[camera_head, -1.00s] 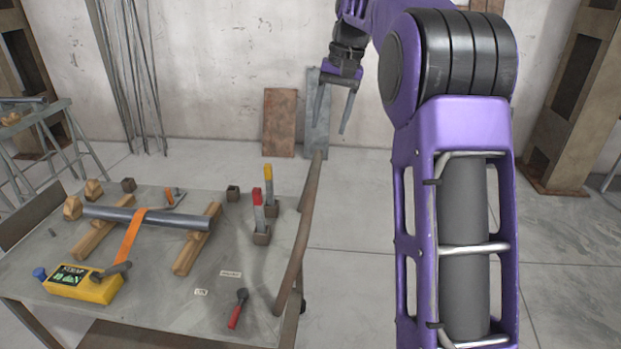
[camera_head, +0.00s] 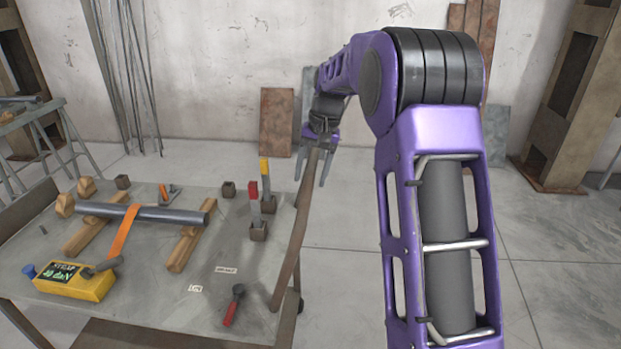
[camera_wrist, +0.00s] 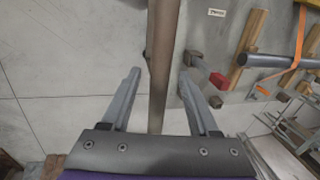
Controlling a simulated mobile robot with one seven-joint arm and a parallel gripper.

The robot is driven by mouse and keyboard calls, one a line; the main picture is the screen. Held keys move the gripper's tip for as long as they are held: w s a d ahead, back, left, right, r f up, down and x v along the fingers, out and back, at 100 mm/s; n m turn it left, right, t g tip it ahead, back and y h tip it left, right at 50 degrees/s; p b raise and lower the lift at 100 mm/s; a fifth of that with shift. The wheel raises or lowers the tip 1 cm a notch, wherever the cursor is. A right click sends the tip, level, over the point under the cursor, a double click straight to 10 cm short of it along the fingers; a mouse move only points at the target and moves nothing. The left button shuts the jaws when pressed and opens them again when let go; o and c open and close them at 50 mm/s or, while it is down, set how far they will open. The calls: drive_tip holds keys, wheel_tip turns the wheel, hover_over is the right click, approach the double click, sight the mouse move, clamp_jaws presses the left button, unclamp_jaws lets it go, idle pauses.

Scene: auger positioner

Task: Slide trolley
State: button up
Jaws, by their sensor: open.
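The trolley is a grey metal table (camera_head: 150,300) at the left of the head view, with a long brown handle bar (camera_head: 292,240) along its right side. My gripper (camera_head: 317,165) is open at the far end of this bar. In the wrist view the bar (camera_wrist: 163,60) runs down between the two spread fingers of my gripper (camera_wrist: 158,85). The fingers stand apart on either side of it, and the gap on each side shows. Whether the bar lies at fingertip depth I cannot tell.
Boards (camera_head: 277,120) lean on the back wall. The floor at right is clear.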

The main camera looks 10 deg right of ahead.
drive_tip(key=shift+a+f, duration=0.1)
drive_tip(key=shift+f, duration=0.2)
clamp_jaws()
idle(1.3)
